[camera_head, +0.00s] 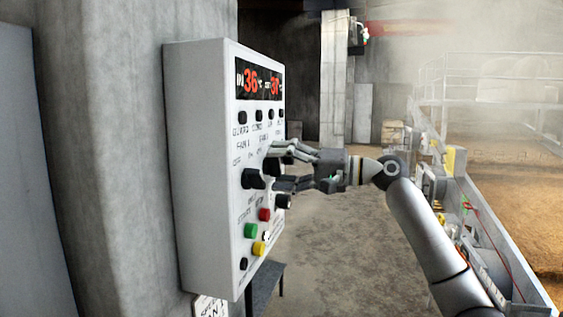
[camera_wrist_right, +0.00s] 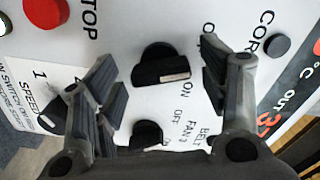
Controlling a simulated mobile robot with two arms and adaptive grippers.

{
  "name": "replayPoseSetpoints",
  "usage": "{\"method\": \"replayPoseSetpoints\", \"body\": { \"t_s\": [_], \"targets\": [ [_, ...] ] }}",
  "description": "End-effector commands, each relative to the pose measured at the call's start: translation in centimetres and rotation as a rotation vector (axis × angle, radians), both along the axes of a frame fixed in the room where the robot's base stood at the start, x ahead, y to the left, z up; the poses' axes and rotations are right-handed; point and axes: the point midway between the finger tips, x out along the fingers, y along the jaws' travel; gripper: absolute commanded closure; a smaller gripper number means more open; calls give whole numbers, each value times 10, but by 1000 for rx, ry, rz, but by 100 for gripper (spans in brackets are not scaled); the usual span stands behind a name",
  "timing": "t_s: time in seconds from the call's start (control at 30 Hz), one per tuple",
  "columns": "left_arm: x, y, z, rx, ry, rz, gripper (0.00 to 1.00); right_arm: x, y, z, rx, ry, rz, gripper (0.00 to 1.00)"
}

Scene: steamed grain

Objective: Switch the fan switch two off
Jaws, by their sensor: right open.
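A white control box (camera_head: 195,170) with a red digital display stands on the concrete pillar in the head view. A large black rotary switch (camera_head: 253,178) sits left on its face and shows in the wrist view as a black knob (camera_wrist_right: 160,62) with a pale strip. A second black knob (camera_wrist_right: 147,133) lies below it in the wrist view, beside print that reads like "BELT FAN" with ON and OFF. Its number is unclear. My right gripper (camera_head: 273,168) is open at the panel face, also in the wrist view (camera_wrist_right: 162,85). Contact cannot be told. My left gripper is out of view.
Below the switches are a red button (camera_head: 264,214), a green button (camera_head: 251,230) and a yellow button (camera_head: 259,248). A speed knob (camera_wrist_right: 52,115) is near the left finger in the wrist view. A railed grain bed (camera_head: 520,185) lies right; open floor (camera_head: 335,235) lies between.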

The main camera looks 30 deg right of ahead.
Motion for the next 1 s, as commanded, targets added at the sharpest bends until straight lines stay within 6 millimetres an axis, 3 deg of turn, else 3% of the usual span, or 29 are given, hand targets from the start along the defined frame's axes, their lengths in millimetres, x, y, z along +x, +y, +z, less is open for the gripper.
{"method": "replayPoseSetpoints", "body": {
  "t_s": [0.23, 0.6, 1.0],
  "targets": [
    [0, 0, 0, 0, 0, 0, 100, 1, 0, 0, 0, 0, 0, 32],
    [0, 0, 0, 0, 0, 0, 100, 1, 0, -1, -1, 1, 0, 78],
    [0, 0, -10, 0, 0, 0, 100, 0, 1, -1, -191, -163, 4, 78]
  ]
}}
